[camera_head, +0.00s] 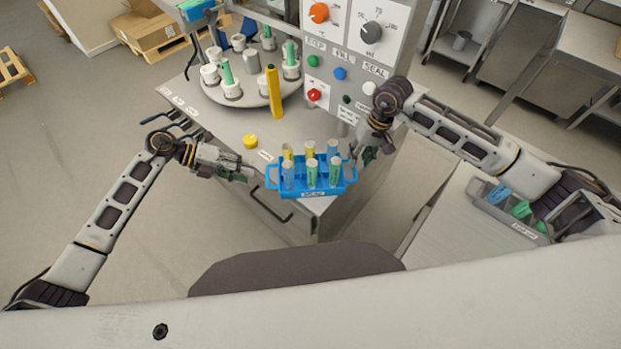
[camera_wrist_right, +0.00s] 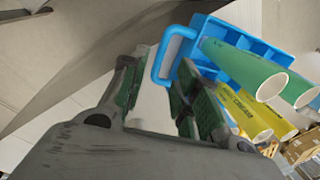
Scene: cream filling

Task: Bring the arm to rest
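My left gripper (camera_head: 248,173) is just left of the left handle of a blue rack (camera_head: 325,189). Whether its fingers are apart is too small to tell. My right gripper (camera_head: 358,158) is beside the rack's right handle. In the right wrist view its green-padded fingers (camera_wrist_right: 160,95) stand apart with nothing clamped between them. The handle loop of the rack (camera_wrist_right: 166,58) shows just beyond the fingers. The rack is at the front edge of the machine's table and holds several upright blue, yellow and green tubes (camera_head: 310,172).
The filling machine (camera_head: 352,50) has knobs, buttons and a round turntable (camera_head: 245,95) with white cups, some holding tubes. A yellow post (camera_head: 273,92) and a yellow button (camera_head: 250,141) stand on its table. A grey bin (camera_head: 512,215) with tubes is at right. Open floor lies at left.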

